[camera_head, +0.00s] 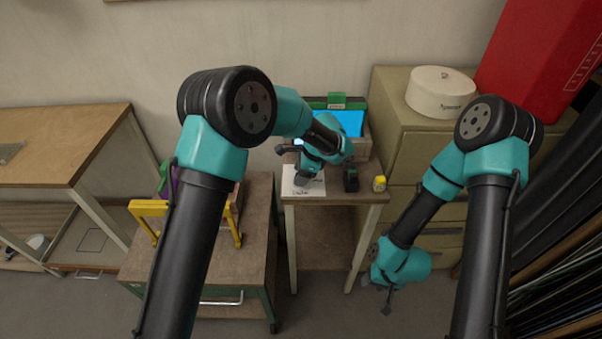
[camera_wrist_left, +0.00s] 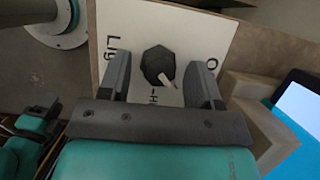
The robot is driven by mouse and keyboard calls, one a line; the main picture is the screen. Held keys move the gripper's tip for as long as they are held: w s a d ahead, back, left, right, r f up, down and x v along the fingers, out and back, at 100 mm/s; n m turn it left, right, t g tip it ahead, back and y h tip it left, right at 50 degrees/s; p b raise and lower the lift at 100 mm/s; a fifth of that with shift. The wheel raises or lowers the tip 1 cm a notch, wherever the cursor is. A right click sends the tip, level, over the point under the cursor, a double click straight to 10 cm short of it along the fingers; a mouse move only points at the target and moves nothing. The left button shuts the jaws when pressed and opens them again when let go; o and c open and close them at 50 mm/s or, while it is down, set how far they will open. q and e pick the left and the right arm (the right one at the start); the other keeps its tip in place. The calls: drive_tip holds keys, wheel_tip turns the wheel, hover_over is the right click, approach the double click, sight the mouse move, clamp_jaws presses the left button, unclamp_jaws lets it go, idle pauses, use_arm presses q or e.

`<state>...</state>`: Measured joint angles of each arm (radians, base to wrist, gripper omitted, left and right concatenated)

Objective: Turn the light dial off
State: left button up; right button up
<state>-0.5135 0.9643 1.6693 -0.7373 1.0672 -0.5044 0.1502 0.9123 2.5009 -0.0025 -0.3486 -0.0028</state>
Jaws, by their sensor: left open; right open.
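The light dial (camera_wrist_left: 155,61) is a dark, many-sided knob with a pale pointer, on a white panel with black lettering (camera_wrist_left: 187,28). In the left wrist view the pointer is directed down and slightly right, near a letter H. My left gripper (camera_wrist_left: 158,72) is open, with one finger on each side of the dial; I cannot tell whether either touches it. In the head view the white panel (camera_head: 290,186) lies on a small table, and my left gripper (camera_head: 305,180) is over it, hiding the dial. My right gripper (camera_head: 387,302) hangs low at the right, away from the panel.
A box with a bright blue face (camera_head: 350,122) stands behind the panel. A small yellow-topped jar (camera_head: 379,183) and a dark object (camera_head: 351,180) are right of it. A cabinet with a round white container (camera_head: 440,90) stands further right. A yellow frame (camera_head: 150,208) is at left.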

use_arm(q)
drive_tip(key=c, duration=0.9)
drive_tip(key=shift+n, duration=0.4)
drive_tip(key=n+g, duration=0.1)
drive_tip(key=n, duration=0.3)
drive_tip(key=shift+w+g, duration=0.1)
drive_tip(key=shift+g, duration=0.3)
drive_tip(key=shift+n+g+h, duration=0.7)
drive_tip(key=shift+n, duration=1.4)
drive_tip(key=o, duration=0.9)
